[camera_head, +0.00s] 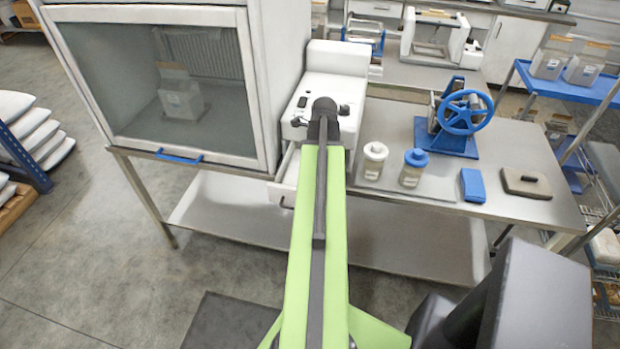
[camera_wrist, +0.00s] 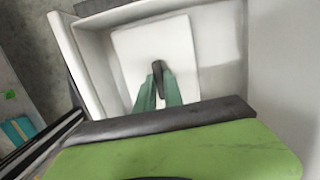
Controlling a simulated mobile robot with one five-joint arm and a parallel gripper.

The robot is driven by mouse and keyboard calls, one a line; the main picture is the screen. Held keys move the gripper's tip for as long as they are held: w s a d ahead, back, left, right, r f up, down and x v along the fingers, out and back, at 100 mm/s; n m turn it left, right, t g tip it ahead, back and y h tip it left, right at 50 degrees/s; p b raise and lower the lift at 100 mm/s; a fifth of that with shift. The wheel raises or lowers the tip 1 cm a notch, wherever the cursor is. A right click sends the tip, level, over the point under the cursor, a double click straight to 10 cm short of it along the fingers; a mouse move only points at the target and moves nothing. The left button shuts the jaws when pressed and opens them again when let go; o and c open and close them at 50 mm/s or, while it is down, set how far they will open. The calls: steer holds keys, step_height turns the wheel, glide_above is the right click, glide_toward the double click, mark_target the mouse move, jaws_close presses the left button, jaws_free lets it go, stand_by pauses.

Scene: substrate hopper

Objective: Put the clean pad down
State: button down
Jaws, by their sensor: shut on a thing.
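The clean pad (camera_wrist: 135,45) is a white square plate with a dark upright grip, seen in the wrist view inside the walls of a pale open drawer (camera_wrist: 207,22). My gripper (camera_wrist: 158,75) has its two green fingers closed on the dark grip at the pad's middle. Whether the pad touches the drawer floor or hangs just above it, I cannot tell. In the head view the open drawer (camera_head: 285,188) shows under the white machine, left of my arm. My arm hides the gripper and pad there.
A glass-fronted cabinet (camera_head: 180,90) stands left of the drawer.

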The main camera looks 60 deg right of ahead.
steer(key=shift+f, duration=0.3)
steer(key=c, duration=1.5)
jaws_free()
steer(key=shift+r, duration=0.1)
steer(key=shift+o, duration=0.2)
step_height(320, 180, up, 12)
steer(key=s+p, duration=0.1)
steer(key=p, duration=1.1)
steer(key=shift+s+d, duration=0.3)
steer(key=shift+s, duration=0.05)
